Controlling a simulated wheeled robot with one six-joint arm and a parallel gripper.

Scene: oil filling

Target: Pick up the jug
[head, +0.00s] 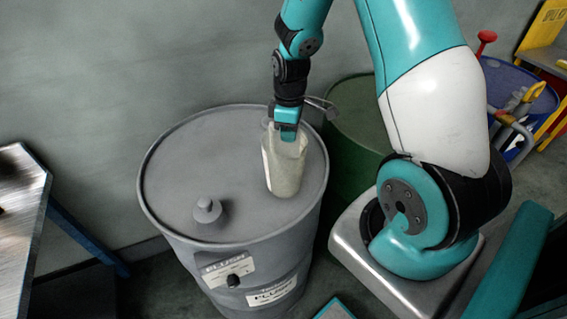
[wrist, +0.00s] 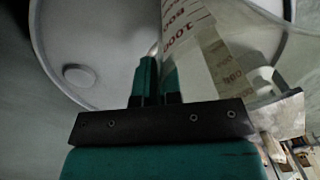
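The jug (head: 284,172) is tall, pale and translucent. It stands upright, or nearly so, on the grey drum's lid (head: 165,185), right of its middle; I cannot tell whether its base touches. My gripper (head: 287,134) points down at the jug's upper rim. In the wrist view, the jug (wrist: 203,47) shows red scale numbers. The fingers of my gripper (wrist: 159,75) are close together there, one on each side of the jug's wall, and look shut on it. The fingers hide part of the rim.
A grey cap (head: 207,210) sticks up from the drum lid at the front. A green drum (head: 350,125) stands behind at right. A metal table (head: 20,195) is at the left edge. A blue bin (head: 520,95) with tools is at far right.

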